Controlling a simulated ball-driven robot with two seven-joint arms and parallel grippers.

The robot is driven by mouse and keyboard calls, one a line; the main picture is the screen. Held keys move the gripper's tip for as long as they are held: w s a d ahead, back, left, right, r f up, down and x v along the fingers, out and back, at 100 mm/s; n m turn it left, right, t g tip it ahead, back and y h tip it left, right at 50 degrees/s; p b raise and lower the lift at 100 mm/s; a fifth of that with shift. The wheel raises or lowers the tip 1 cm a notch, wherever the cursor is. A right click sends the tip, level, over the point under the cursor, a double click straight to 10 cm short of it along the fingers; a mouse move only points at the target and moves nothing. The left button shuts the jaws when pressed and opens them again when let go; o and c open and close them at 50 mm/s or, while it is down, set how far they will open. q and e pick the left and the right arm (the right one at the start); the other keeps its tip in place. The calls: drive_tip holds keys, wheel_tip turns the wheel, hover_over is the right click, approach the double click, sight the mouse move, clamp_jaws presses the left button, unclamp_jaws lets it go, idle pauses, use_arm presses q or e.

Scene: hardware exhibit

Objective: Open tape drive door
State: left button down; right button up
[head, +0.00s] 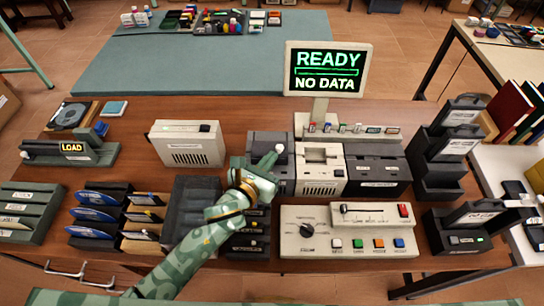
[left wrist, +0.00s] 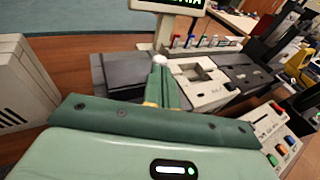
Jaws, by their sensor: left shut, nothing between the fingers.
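A row of units stands at the middle of the brown table: a dark grey unit (head: 266,139) on the left, a beige unit (head: 320,176) with a recessed top in the middle, and a dark labelled unit (head: 378,172) on the right. I cannot tell for certain which one is the tape drive, and no door clearly shows as open. My left gripper (head: 277,151) is shut and empty, with its tips over the dark grey left unit. In the left wrist view the shut fingers (left wrist: 160,72) stand between this dark unit (left wrist: 121,70) and the beige one (left wrist: 204,88). Contact is unclear. My right gripper is not in view.
A "READY / NO DATA" screen (head: 328,70) stands behind the units. A beige control panel (head: 347,246) with coloured buttons is in front. Dark upright holders (head: 440,180) stand at right. A beige box (head: 187,144) and a "LOAD" device (head: 74,150) are at left.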

sight(273, 147)
use_arm(q)
drive_tip(key=shift+x, duration=0.75)
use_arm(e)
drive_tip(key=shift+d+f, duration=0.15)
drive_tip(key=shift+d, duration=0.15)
use_arm(q)
drive_tip(key=w, duration=0.5)
drive_tip(key=shift+w, duration=0.35)
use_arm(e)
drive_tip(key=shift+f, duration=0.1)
use_arm(q)
drive_tip(key=shift+s, duration=0.1)
